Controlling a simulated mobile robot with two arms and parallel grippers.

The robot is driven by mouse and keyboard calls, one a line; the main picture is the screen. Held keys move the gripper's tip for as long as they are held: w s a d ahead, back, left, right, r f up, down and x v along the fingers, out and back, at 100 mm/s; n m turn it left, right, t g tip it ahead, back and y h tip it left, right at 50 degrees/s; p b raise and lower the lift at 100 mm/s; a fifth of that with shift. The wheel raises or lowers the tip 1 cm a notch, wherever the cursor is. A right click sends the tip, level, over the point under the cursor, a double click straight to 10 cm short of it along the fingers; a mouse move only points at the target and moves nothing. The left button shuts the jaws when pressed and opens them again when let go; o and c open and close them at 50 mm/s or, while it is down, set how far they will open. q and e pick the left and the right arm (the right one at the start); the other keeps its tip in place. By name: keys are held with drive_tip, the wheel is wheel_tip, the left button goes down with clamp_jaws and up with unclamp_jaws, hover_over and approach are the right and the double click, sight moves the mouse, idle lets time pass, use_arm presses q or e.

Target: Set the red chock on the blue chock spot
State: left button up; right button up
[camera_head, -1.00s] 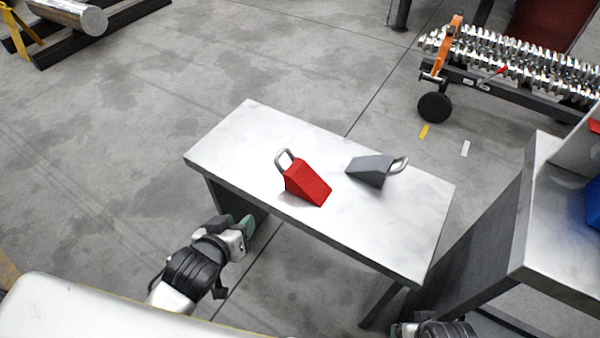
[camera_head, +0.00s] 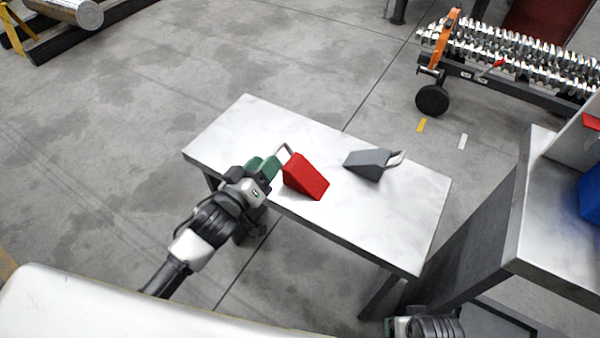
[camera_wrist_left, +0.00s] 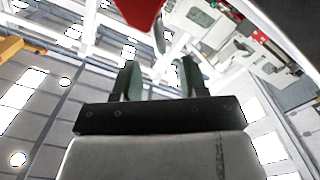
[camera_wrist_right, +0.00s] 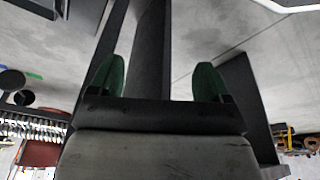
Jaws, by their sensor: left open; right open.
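The red chock (camera_head: 306,176), a wedge with a metal loop handle at its upper left end, sits on the pale table (camera_head: 400,230). My left gripper (camera_head: 268,165) is open at the table's near left edge, its fingertips close to the handle; I cannot tell whether they touch it. In the left wrist view the red chock (camera_wrist_left: 140,10) shows at the top, beyond the open fingers (camera_wrist_left: 157,78). My right gripper (camera_head: 392,326) is low at the bottom edge; its fingers (camera_wrist_right: 158,80) are open and empty. I cannot make out a blue chock spot.
A grey chock (camera_head: 368,164) with a handle lies right of the red one. A metal bench (camera_head: 548,235) stands at the right, bearing a blue object (camera_head: 591,195) cut by the frame edge. A rack with shiny rods (camera_head: 520,60) stands behind. The table's right part is clear.

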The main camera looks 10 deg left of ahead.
sight(275, 151)
use_arm(q)
drive_tip(key=x, duration=0.4)
drive_tip(key=shift+w+b, duration=0.3)
use_arm(e)
wheel_tip(275, 151, up, 3)
drive_tip(key=shift+d+r, duration=0.1)
use_arm(q)
clamp_jaws()
